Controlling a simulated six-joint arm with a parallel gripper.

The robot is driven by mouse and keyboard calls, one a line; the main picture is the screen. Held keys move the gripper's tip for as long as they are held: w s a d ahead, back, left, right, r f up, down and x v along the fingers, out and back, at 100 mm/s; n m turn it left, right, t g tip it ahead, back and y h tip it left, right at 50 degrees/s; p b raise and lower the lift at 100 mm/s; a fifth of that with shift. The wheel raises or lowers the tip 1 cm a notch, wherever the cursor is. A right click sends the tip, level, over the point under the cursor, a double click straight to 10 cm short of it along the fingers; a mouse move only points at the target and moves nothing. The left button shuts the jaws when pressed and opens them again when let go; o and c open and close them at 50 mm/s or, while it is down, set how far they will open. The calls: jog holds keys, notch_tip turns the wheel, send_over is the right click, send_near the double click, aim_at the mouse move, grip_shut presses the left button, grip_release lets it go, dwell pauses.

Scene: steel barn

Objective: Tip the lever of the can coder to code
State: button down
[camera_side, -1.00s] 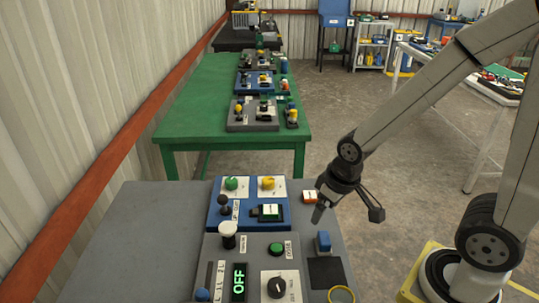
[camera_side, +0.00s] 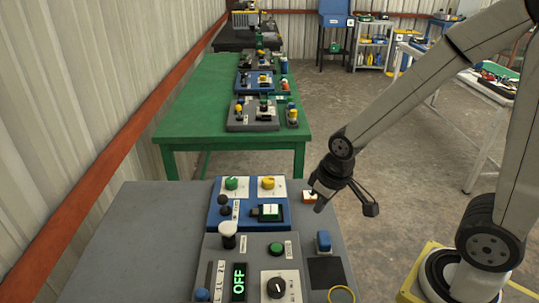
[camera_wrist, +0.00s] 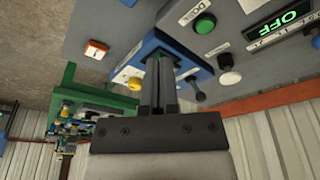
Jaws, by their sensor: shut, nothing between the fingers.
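I cannot read which panel is the can coder. A grey panel (camera_side: 257,250) carries a lever with a white knob (camera_side: 228,230), standing upright, and a display (camera_side: 239,282) reading OFF. Behind it a blue panel (camera_side: 285,212) carries a small lever with a black knob (camera_side: 224,201). My gripper (camera_side: 320,207) hangs right of the blue panel, apart from both levers. Its fingers (camera_wrist: 158,85) are shut and empty, and cover part of the blue panel in the wrist view. The white knob (camera_wrist: 229,77) shows right of the fingers there.
The blue panel has a green knob (camera_side: 232,183) and a yellow knob (camera_side: 268,182). The grey panel has a green button (camera_side: 276,249) and a black dial (camera_side: 277,287). An orange and white block (camera_side: 309,197) and a blue block (camera_side: 323,242) stand to the right. Bare table lies left.

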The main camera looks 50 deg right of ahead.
aim_at(224, 204)
jog(key=w+a+r+n+g+h, duration=0.1)
jog(key=w+a+r+n, duration=0.1)
jog(key=w+a+n, duration=0.5)
jog(key=w+a+r+n+g+h, duration=0.1)
jog(key=w+a+n, duration=0.7)
jog(key=w, duration=1)
jog(key=shift+a+r+g+h, duration=0.4)
jog(key=shift+a+r+g, duration=0.15)
jog(key=shift+a, duration=1.45)
jog(key=shift+f, duration=0.1)
jog(key=shift+s+d+f, duration=0.2)
jog(key=shift+d+f, duration=0.9)
jog(key=shift+f, duration=0.45)
jog(key=shift+s+d+f, duration=0.15)
jog(key=shift+d+f, duration=0.9)
jog(key=shift+f, duration=0.55)
jog(key=shift+s+d+f, duration=0.2)
jog(key=shift+d+f, duration=0.9)
jog(key=shift+f, duration=0.45)
